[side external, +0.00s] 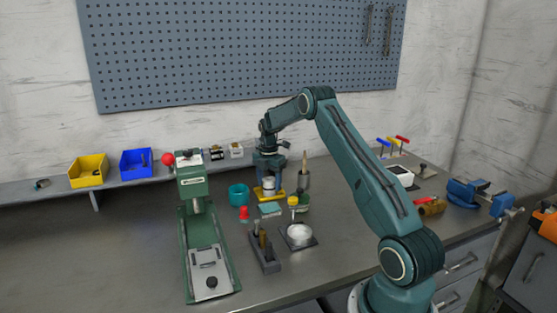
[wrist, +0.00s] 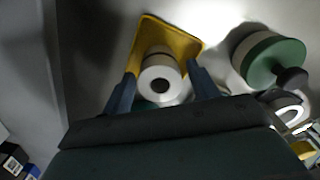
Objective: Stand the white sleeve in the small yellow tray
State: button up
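The white sleeve (side external: 269,184) appears upright in the small yellow tray (side external: 268,196), below my gripper (side external: 269,177) in the side view. In the wrist view, the sleeve (wrist: 160,82) shows its round white end with a dark central hole, and the yellow tray (wrist: 185,43) lies behind it. My gripper's fingers (wrist: 162,88) stand on either side of the sleeve, with a narrow gap showing on each side. The gripper looks open around it. The sleeve's foot and its contact with the tray floor are partly hidden.
A green-and-white round part (wrist: 268,55) sits close to the right finger. A teal ring (side external: 238,194) stands left of the tray, and a pot with a wooden handle (side external: 304,178) right of it. A green press (side external: 205,250) and a dark rack (side external: 264,255) stand nearer the front.

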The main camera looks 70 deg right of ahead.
jog(key=shift+r, duration=0.15)
notch_tip(320, 180, up, 12)
dwell(0.9)
dwell(0.5)
